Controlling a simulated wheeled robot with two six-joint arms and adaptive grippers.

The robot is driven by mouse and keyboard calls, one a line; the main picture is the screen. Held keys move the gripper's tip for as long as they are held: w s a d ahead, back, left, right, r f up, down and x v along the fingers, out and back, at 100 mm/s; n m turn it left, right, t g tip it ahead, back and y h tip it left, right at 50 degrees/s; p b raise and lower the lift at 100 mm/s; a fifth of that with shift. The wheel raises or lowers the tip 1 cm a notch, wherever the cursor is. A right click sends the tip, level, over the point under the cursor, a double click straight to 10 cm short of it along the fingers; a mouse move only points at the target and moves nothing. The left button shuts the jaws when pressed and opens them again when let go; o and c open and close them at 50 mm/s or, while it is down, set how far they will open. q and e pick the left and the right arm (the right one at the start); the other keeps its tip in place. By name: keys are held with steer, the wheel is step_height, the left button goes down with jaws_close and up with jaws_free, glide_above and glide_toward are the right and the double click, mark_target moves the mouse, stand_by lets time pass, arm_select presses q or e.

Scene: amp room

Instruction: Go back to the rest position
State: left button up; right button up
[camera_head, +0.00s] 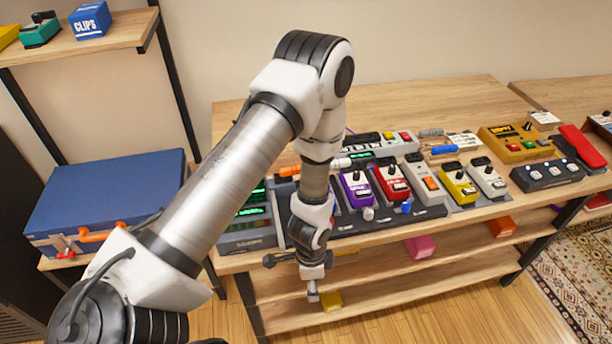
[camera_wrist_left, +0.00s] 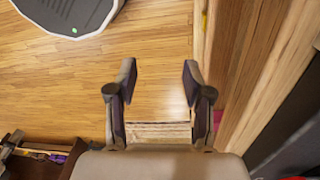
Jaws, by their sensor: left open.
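My left arm comes in from the left in the head view and bends down in front of the wooden bench (camera_head: 470,105). My left gripper (camera_head: 312,292) hangs at the bench's front side, near the lower shelves. It is seen almost edge-on there. In the left wrist view the left gripper (camera_wrist_left: 159,72) is open, with its two fingers apart and only wooden floor (camera_wrist_left: 158,40) showing between the tips. It holds nothing. My right gripper is not in view.
A pedalboard with several pedals, including a purple one (camera_head: 357,190) and a red one (camera_head: 392,183), lies on the bench close to my arm. A yellow block (camera_head: 330,300) sits low beside the gripper. A blue case (camera_head: 105,195) stands at left. Floor in front is clear.

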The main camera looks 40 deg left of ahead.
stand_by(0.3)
arm_select(q)
steer(key=s+f+n+y, duration=0.1)
steer(key=s+f+n, duration=0.1)
steer(key=s+n, duration=0.8)
steer(key=shift+s+d+f, duration=0.35)
steer(key=shift+s+d, duration=0.1)
steer(key=shift+s, duration=0.65)
